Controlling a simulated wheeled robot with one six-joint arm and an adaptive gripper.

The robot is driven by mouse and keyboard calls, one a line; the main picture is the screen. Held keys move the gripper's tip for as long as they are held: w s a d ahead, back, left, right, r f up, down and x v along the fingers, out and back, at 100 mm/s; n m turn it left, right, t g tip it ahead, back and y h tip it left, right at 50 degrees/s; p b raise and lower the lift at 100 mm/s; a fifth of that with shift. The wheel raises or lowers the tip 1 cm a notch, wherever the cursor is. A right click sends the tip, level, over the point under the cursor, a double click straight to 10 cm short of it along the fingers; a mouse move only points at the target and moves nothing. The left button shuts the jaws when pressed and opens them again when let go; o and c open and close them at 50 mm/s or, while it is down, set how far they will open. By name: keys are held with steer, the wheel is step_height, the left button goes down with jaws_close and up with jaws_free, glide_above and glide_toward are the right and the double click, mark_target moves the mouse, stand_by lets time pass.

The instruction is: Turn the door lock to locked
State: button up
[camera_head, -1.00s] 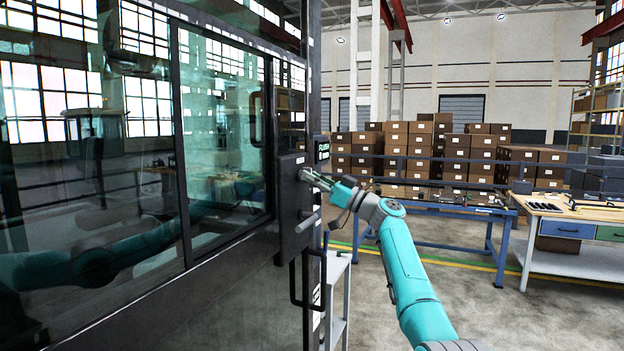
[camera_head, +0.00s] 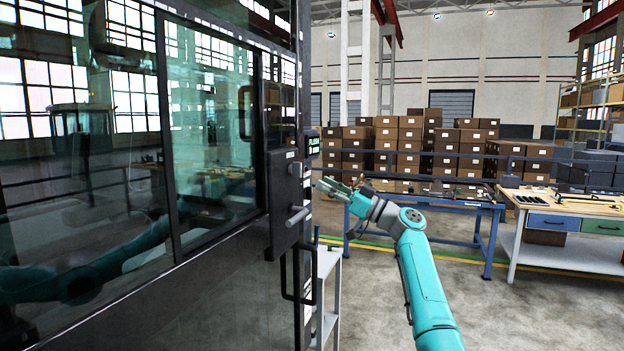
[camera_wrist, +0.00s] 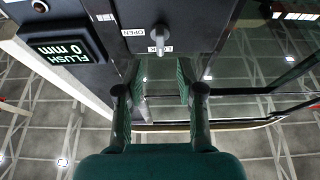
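The door lock (camera_wrist: 159,38) is a small grey turn knob on a dark panel. In the wrist view its grip points down toward the LOCK label (camera_wrist: 158,49); the OPEN label (camera_wrist: 133,32) is to its left. In the head view the lock panel (camera_head: 284,200) is on the dark cab door, but the knob is too small to read there. My gripper (camera_head: 325,186) is to the right of the panel, apart from it. In the wrist view my gripper (camera_wrist: 160,78) has its fingers spread with nothing between them, facing the knob.
A bar handle (camera_head: 298,216) sticks out below the knob, with a dark pull handle (camera_head: 300,290) lower down. A lit display reading FLUSH 0 mm (camera_wrist: 66,50) is beside the panel. A blue workbench (camera_head: 440,207) stands behind my arm.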

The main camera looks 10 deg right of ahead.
steer(key=shift+v, duration=1.85)
steer(key=shift+f, duration=0.1)
